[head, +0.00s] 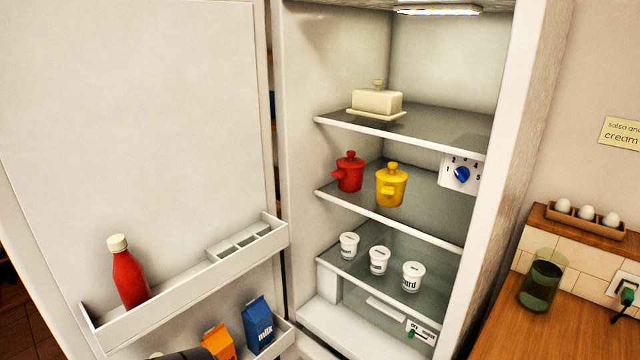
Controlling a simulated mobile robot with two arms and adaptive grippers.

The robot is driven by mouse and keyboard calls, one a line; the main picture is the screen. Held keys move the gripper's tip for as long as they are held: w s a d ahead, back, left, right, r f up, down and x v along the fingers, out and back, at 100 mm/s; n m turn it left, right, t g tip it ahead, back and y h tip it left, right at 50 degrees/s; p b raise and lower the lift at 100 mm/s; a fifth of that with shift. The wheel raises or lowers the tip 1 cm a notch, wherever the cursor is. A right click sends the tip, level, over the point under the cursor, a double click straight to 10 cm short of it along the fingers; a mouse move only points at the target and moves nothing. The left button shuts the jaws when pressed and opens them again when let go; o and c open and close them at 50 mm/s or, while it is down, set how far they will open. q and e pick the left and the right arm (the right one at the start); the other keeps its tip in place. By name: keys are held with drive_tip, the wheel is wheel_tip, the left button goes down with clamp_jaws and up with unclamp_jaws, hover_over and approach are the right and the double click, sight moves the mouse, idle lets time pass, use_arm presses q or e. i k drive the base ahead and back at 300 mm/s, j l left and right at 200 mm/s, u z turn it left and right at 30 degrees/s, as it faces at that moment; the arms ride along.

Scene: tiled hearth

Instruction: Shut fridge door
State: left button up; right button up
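The fridge door (130,130) stands wide open at the left, its inner face turned toward me. Its upper shelf (190,290) holds a red bottle with a pale cap (128,275). A lower door shelf (283,338) holds a blue milk carton (258,325) and an orange carton (218,342). The fridge body (310,110) is open at the centre, with its shelves showing. A small dark grey shape shows at the bottom edge before the door; I cannot tell what it is. No gripper fingers are in view.
Inside are a butter dish (377,102), a red pot (348,172), a yellow pot (391,186) and white tubs (378,260). At right, a wooden counter (560,320) holds a green glass (541,282); an egg tray (585,222) sits on a ledge.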

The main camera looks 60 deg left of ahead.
sight(147, 122)
drive_tip(key=k+j, duration=0.15)
drive_tip(key=j, duration=0.15)
drive_tip(key=k+j, duration=0.15)
drive_tip(key=j, duration=0.2)
drive_tip(key=k+j, duration=0.15)
drive_tip(key=j, duration=0.15)
drive_tip(key=k+j, duration=0.15)
drive_tip(key=j, duration=0.15)
